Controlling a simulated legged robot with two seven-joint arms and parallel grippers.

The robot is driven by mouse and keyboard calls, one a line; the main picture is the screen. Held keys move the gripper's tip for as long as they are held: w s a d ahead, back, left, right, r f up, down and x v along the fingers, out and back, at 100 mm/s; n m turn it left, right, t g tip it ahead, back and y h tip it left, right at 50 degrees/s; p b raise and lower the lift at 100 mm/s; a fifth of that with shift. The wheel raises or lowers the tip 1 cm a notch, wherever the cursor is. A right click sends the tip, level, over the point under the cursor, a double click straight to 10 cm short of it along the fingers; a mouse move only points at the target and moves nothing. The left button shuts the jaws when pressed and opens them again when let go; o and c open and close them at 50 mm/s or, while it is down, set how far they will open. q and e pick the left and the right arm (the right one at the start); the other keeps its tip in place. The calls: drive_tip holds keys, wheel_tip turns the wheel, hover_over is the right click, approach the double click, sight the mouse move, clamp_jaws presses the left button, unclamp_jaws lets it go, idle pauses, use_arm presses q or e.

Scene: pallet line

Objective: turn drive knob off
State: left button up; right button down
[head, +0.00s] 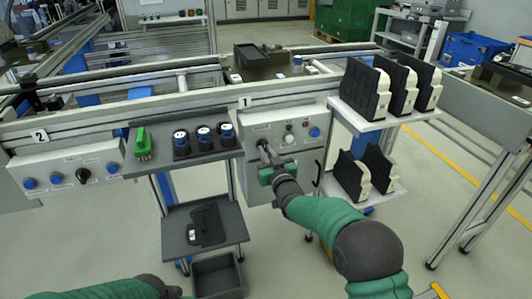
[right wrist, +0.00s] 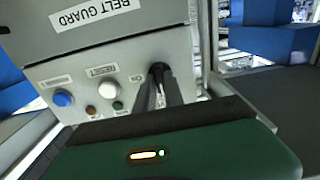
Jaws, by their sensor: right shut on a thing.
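The control panel (head: 283,122) marked 1 carries a white button (head: 289,138) and a blue button (head: 314,132). My right gripper (head: 264,147) is at the left part of this panel, with its fingers pointing at it. In the right wrist view the fingers (right wrist: 166,92) are shut on the black drive knob (right wrist: 158,70), whose top shows at the fingertips. The knob's pointer is hidden, so I cannot tell its setting. Only part of my left arm shows at the bottom left of the head view; its gripper is out of sight.
A shelf with a green brush (head: 143,144) and several dark round parts (head: 203,135) is left of the panel. Racks of black-and-cream parts (head: 366,90) stand at right. Panel 2 (head: 66,168) has its own black knob. A lower shelf (head: 178,240) holds a dark item.

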drive_tip(key=shift+s+f, duration=0.1)
drive_tip(key=shift+f, duration=0.4)
drive_tip(key=c, duration=1.4)
unclamp_jaws()
drive_tip(key=shift+r, duration=0.1)
drive_tip(key=shift+c, duration=0.2)
drive_tip(key=shift+r, duration=0.2)
drive_tip(key=p+v, duration=0.4)
drive_tip(key=v, duration=1.2)
drive_tip(key=shift+s, duration=0.35)
drive_tip(key=shift+d, duration=0.15)
